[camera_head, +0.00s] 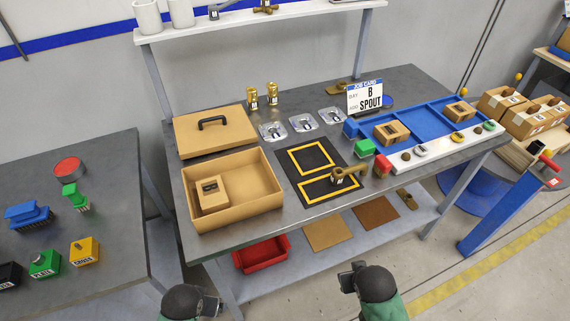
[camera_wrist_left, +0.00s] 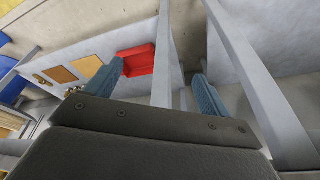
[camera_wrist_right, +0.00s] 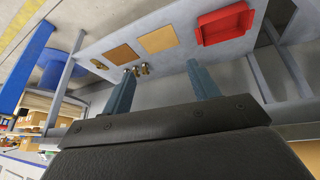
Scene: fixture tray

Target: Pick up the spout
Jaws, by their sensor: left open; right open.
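A job card (camera_head: 366,97) at the back of the bench reads "BAY B" and "SPOUT". A brass fitting (camera_head: 345,178) with a rounded end lies at the right edge of the black mat (camera_head: 290,171) with yellow frames; I cannot tell for sure whether it is the spout. A brass piece (camera_head: 407,200) lies on the lower shelf, also in the right wrist view (camera_wrist_right: 139,69). My left gripper (camera_head: 213,303) and right gripper (camera_head: 350,274) are low in front of the bench, apart from everything. Both are open and empty, fingers spread in the left (camera_wrist_left: 157,80) and right wrist views.
An open cardboard box (camera_head: 255,218) with a small box inside and its lid (camera_head: 210,131) are at left. A blue tray (camera_head: 425,124) is at right. A red bin (camera_head: 262,255) is underneath. A side table (camera_head: 105,190) is left.

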